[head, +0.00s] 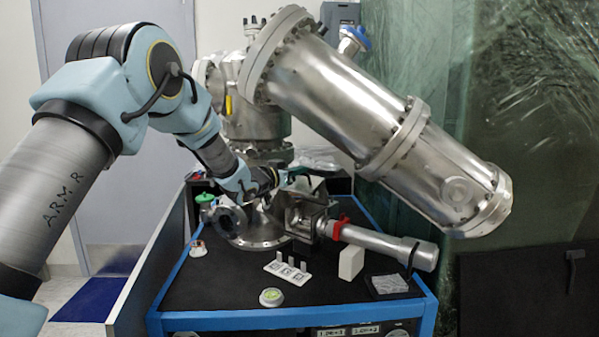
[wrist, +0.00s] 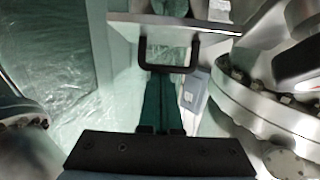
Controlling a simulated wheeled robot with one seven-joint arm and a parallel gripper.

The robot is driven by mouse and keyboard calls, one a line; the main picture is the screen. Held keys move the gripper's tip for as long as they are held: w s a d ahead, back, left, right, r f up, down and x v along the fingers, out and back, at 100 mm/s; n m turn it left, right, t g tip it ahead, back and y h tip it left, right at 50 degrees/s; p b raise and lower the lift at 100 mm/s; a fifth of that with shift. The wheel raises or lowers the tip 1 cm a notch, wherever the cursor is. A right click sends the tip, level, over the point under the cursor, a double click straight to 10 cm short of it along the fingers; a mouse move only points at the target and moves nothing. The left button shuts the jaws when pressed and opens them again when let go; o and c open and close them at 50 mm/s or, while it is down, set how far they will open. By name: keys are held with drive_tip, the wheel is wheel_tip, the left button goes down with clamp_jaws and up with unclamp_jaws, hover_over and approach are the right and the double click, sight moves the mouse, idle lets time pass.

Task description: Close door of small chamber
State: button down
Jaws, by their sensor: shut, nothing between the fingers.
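The small chamber (head: 306,215) is a metal box on the black worktop, with its front opening showing dark inside. A metal plate, which looks like its door (head: 304,185), stands raised at the top of the box. In the wrist view the door (wrist: 180,22) crosses the top of the picture as a pale plate edge. A black U-shaped handle (wrist: 168,69) hangs from it. My gripper (wrist: 165,82) is shut and empty, its dark green fingers pointing at the handle and overlapping it in the picture. I cannot tell whether they touch. In the head view my gripper (head: 290,174) is beside the door, its tips partly hidden.
A large steel cylinder (head: 340,95) slants above the chamber. A metal rod with a red clamp (head: 338,228) sticks out to the right. A white block (head: 351,262), a small marked rack (head: 288,271) and a round level (head: 271,297) stand on the front worktop.

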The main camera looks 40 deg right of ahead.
drive_tip(key=a+f+h+b, duration=0.3)
drive_tip(key=f+b, duration=0.2)
drive_tip(key=b, duration=1)
drive_tip(key=s+a+f+t+h+b, duration=0.1)
drive_tip(key=a+f+h+b, duration=0.2)
drive_tip(key=b, duration=1.2)
drive_tip(key=shift+f+h, duration=0.8)
drive_tip(key=shift+f, duration=0.9)
drive_tip(key=shift+a, duration=0.15)
